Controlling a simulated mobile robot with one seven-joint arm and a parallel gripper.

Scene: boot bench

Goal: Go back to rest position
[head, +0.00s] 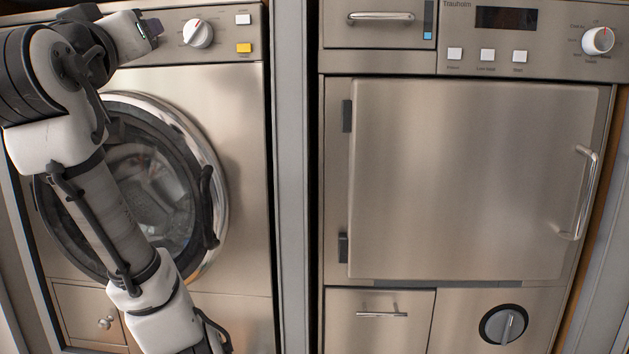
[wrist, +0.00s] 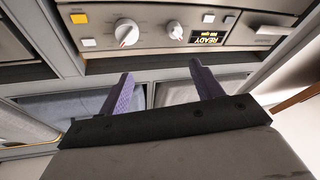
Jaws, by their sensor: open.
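My gripper (head: 152,27) is at the upper left in the head view, in front of the washing machine's control panel. It is just left of the panel's round white knob (head: 198,33). In the wrist view the two purple-grey fingers of my gripper (wrist: 162,86) stand wide apart with nothing between them.
The washer's door looks shut. To its right, a second steel appliance has a shut square door (head: 470,180) with a bar handle (head: 584,190). Above are several buttons and a knob (head: 598,40); below are a drawer (head: 378,318) and a round dial (head: 503,325). Space before this appliance is clear.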

